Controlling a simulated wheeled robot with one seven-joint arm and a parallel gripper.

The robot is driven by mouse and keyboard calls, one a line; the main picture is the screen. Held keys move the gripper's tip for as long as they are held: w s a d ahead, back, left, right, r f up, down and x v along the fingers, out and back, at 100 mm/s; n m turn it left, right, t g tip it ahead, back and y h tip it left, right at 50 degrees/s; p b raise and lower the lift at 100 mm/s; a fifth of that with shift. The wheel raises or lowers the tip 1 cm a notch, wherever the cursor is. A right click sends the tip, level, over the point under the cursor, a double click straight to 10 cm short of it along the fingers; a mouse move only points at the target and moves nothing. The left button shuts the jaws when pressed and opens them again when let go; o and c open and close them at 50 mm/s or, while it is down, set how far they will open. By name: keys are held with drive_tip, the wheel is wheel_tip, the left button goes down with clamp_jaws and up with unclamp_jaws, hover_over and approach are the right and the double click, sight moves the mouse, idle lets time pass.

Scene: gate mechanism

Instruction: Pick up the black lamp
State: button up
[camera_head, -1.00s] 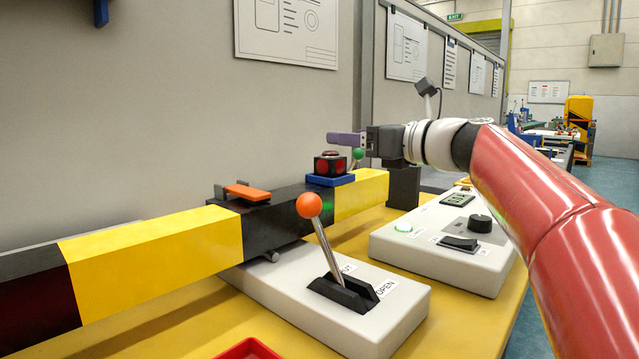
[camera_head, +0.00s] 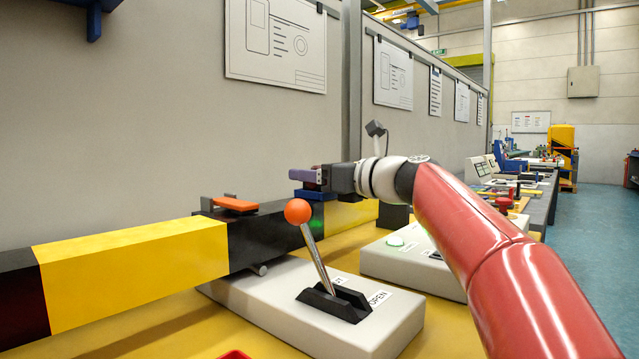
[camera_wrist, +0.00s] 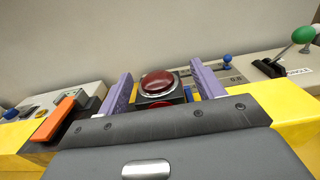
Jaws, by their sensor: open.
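The black lamp (camera_wrist: 176,96) has a dark square body with a red dome on top and a red lens on its side. In the wrist view it stands upright between the two purple fingers of my gripper (camera_wrist: 161,82), which are open with one on each side. I cannot tell whether either finger touches it. In the head view my gripper (camera_head: 305,176) is at the lamp's place above the beam and hides the lamp. Only its blue base (camera_head: 309,194) shows beneath.
The lamp's place is on a yellow and black beam (camera_head: 135,265) with an orange latch (camera_head: 236,204). An orange-knobbed lever (camera_head: 298,211) rises from a pale box (camera_head: 380,338) in front. A second pale control box (camera_head: 385,262) stands to the right. A grey wall is close behind.

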drive_tip(key=shift+w+a, duration=0.35)
drive_tip(key=shift+a, duration=0.15)
drive_tip(key=c, duration=1.2)
drive_tip(key=shift+r, duration=0.1)
wheel_tip(320, 180, up, 20)
drive_tip(key=p, duration=1.3)
